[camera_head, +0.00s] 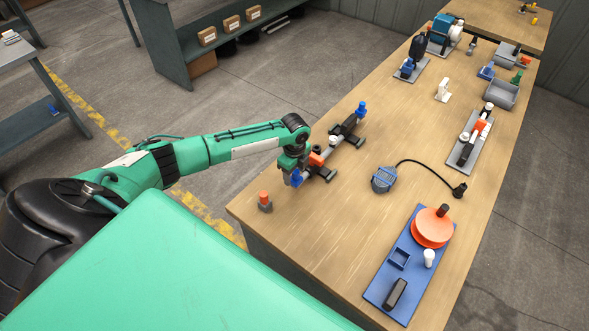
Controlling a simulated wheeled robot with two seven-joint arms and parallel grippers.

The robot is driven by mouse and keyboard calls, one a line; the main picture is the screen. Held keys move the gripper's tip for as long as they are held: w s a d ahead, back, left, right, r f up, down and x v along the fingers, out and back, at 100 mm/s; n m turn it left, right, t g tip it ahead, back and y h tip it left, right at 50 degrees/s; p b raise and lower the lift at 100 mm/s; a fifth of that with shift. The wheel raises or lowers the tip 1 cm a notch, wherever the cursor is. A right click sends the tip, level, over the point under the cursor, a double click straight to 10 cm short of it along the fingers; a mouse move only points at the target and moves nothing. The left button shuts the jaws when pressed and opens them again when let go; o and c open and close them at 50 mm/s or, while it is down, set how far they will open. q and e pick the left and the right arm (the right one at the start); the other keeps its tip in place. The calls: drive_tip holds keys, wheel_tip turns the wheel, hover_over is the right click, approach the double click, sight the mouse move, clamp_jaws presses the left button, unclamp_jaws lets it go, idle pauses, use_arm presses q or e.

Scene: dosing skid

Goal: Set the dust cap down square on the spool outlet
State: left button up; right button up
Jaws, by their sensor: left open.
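My left gripper (292,171) is open at the near left end of a pipe spool, and my wrist hides part of that end. The spool (341,147) is a grey pipe assembly on black supports, with a blue fitting (361,108) at its far end. A blue part (297,178) and an orange part (316,158) show close beside the gripper. I cannot tell whether the gripper touches them, nor make out the spool outlet. A small orange cap-like piece (264,196) sits upright on a grey base near the table's left edge; I cannot tell whether it is the dust cap. My right gripper is not in view.
A blue tray (377,285) with an orange disc (432,228) lies at the near right. A blue-grey device (384,179) with a black cable lies mid-table. Fittings on a grey plate (470,139) and pumps (447,30) stand farther back. The wood between spool and device is clear.

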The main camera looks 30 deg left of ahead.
use_arm(q)
wheel_tip(320, 180, up, 13)
drive_tip(key=b, duration=0.2)
drive_tip(key=shift+b, duration=0.3)
drive_tip(key=shift+f, duration=0.15)
